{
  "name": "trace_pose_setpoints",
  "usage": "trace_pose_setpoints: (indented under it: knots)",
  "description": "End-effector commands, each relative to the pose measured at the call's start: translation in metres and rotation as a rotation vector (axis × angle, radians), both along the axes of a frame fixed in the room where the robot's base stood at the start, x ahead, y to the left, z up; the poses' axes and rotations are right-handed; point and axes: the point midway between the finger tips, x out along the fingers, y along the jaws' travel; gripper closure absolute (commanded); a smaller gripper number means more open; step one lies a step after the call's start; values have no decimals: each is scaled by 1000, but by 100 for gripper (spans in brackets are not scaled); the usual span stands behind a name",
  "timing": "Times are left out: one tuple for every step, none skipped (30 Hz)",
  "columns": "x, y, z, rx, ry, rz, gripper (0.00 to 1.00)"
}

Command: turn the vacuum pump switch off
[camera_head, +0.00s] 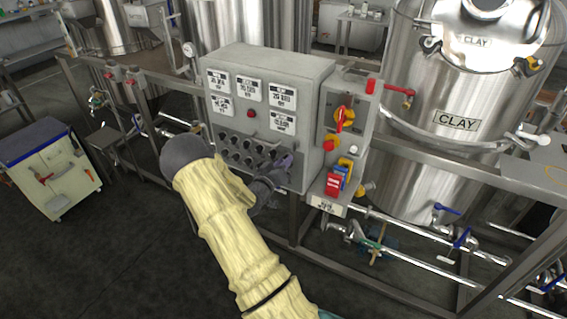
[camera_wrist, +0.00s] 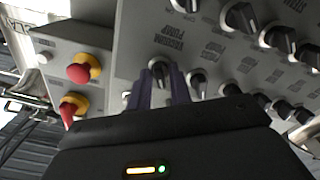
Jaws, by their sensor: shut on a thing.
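The grey control panel (camera_head: 262,120) carries rows of dark rotary switches below white display plates. In the wrist view, one dark knob (camera_wrist: 159,68) sits between the two purple fingers of my gripper (camera_wrist: 161,82). The lettering beside this knob is small; it appears to read vacuum pump. The fingers are shut on the knob, one on each side. The fingers hide part of the knob, and I cannot tell its exact setting. In the head view my gripper (camera_head: 284,166) is at the panel's lower right, and my arm covers some of the lower switches.
Other knobs (camera_wrist: 240,17) crowd close by. A side box with red-and-yellow buttons (camera_wrist: 84,68) stands beside the panel; the head view shows its red-and-yellow rotary switch (camera_head: 343,116). A steel tank (camera_head: 420,165) with pipes stands right, a white cart (camera_head: 52,170) left. Open floor lies in front.

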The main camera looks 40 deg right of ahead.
Motion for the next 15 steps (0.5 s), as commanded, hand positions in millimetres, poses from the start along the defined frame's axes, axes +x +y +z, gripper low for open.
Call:
trace_pose_setpoints:
  knots:
    - [1, 1, 0, -1, 0, 3, 100]
    - [1, 1, 0, -1, 0, 3, 100]
    - [1, 1, 0, -1, 0, 3, 76]
    - [1, 1, 0, -1, 0, 3, 70]
    - [1, 1, 0, 0, -1, 3, 69]
    - [1, 1, 0, 1, -1, 2, 69]
    - [1, 1, 0, 1, -1, 2, 69]
    - [1, 1, 0, 0, -1, 1, 69]
    - [1, 0, 0, 0, -1, 1, 69]
    - [1, 0, 0, 0, -1, 1, 69]
    - [1, 0, 0, 0, -1, 1, 69]
    - [0, 1, 0, 0, -1, 1, 69]
    - [0, 1, 0, 0, -1, 1, 69]
    - [0, 2, 0, 0, -1, 1, 69]
    - [-1, 3, 0, 1, -1, 2, 69]
